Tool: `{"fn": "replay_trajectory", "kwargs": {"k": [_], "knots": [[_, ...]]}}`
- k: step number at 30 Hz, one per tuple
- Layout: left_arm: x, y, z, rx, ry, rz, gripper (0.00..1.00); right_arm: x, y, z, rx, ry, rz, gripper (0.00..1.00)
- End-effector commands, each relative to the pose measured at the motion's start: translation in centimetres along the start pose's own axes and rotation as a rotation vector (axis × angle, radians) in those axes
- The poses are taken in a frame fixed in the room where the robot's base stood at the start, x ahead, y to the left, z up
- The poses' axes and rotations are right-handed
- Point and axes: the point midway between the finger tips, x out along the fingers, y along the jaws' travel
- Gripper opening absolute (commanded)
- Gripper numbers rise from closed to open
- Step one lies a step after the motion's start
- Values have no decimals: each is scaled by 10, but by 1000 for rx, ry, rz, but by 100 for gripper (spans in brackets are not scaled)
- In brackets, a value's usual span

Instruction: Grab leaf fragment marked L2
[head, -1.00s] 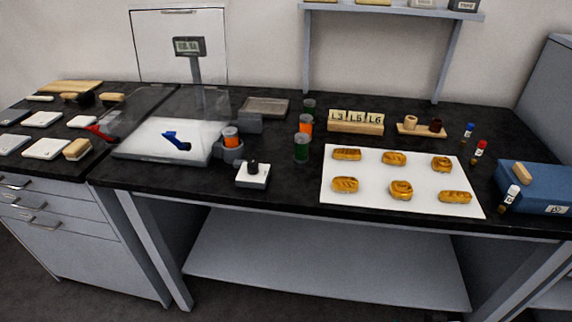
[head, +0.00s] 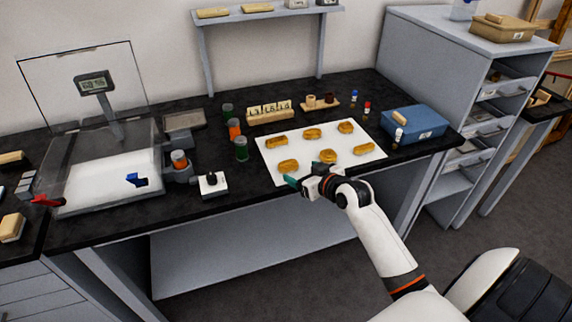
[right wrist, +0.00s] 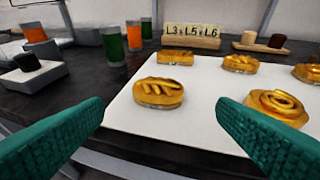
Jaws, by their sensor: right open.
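Several gilt fragments lie in two rows on a white sheet (head: 300,172). My right gripper (head: 299,182) is at the sheet's front left edge, open and empty with teal fingers. The front left fragment (head: 288,166), oval with ridges on top, is just beyond the fingers. In the right wrist view this fragment (right wrist: 159,93) shows centred between the open fingertips (right wrist: 160,104), apart from both. A scrolled fragment (right wrist: 276,106) lies to its right and a flatter one (right wrist: 176,57) behind it. I cannot read an L2 mark on any fragment. My left gripper is not in view.
A wooden block with tiles L3, L5 and L6 (right wrist: 190,36) stands behind the sheet. Green jars and an orange jar (head: 234,129) stand to the left. A small white block with a black knob (head: 211,184) is near the front edge. A blue box (head: 415,125) is at the right.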

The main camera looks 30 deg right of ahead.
Motion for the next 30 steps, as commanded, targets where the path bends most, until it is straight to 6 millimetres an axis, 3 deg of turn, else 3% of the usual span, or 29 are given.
{"fn": "replay_trajectory", "kwargs": {"k": [5,15,23,30], "knots": [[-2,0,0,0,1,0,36,12,1,2,1,-1,1,81],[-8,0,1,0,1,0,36,56,1,2,1,0,1,81],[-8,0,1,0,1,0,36,59,1,1,-1,1,1,81],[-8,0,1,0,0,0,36,58,1,1,-1,1,0,43]]}}
